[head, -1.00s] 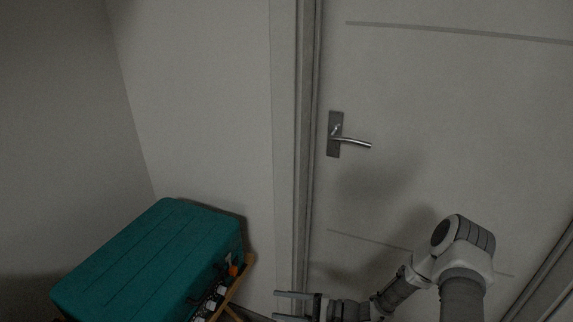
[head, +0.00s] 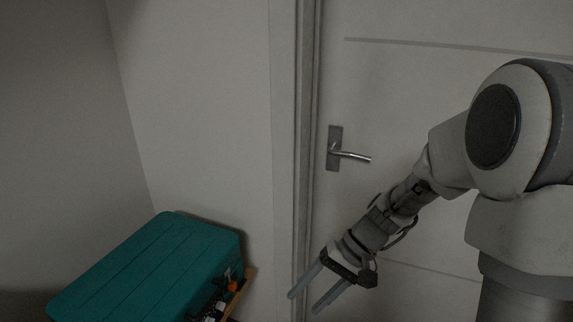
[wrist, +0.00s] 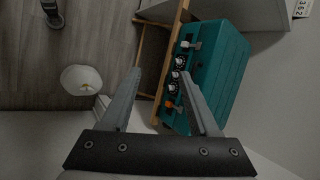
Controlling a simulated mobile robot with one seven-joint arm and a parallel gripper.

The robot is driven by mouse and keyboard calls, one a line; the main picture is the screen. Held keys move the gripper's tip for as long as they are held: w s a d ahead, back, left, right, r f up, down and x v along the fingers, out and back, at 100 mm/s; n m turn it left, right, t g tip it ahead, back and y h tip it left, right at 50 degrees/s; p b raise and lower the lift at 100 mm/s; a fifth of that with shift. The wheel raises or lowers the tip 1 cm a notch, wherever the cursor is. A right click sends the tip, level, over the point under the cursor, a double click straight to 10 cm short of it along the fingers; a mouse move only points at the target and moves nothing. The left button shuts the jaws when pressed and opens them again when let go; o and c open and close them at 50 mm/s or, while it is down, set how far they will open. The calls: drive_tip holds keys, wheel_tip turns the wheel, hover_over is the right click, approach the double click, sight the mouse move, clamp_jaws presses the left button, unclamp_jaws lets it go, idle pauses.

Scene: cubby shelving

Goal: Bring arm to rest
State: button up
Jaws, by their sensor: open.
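My gripper (head: 306,292) is in the lower middle of the head view, in front of the door and its frame, with its fingers pointing down and to the left. Its two fingers are apart with nothing between them. In the wrist view my gripper (wrist: 160,78) shows both fingers spread, with open space and part of a wooden stand between them. My arm reaches in from the right side of the head view, bent at the elbow.
A teal suitcase-like box (head: 150,270) sits at the lower left on a wooden stand (wrist: 152,60). A closed door (head: 420,90) with a metal handle (head: 348,155) is behind my arm. A white round object (wrist: 82,80) lies near the wooden floor (wrist: 100,25).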

drive_tip(key=s+d+r+n+t+h, duration=0.1)
drive_tip(key=s+d+r+t+h, duration=0.4)
drive_tip(key=r, duration=0.3)
drive_tip(key=s+d+r+t+h, duration=0.2)
drive_tip(key=s+d+r+t, duration=0.15)
drive_tip(key=s+r, duration=0.4)
wheel_tip(320, 180, up, 13)
drive_tip(key=p, duration=1.2)
drive_tip(key=shift+w+d+g+p, duration=0.15)
drive_tip(key=shift+d+g+p, duration=0.2)
drive_tip(key=shift+d+g, duration=0.1)
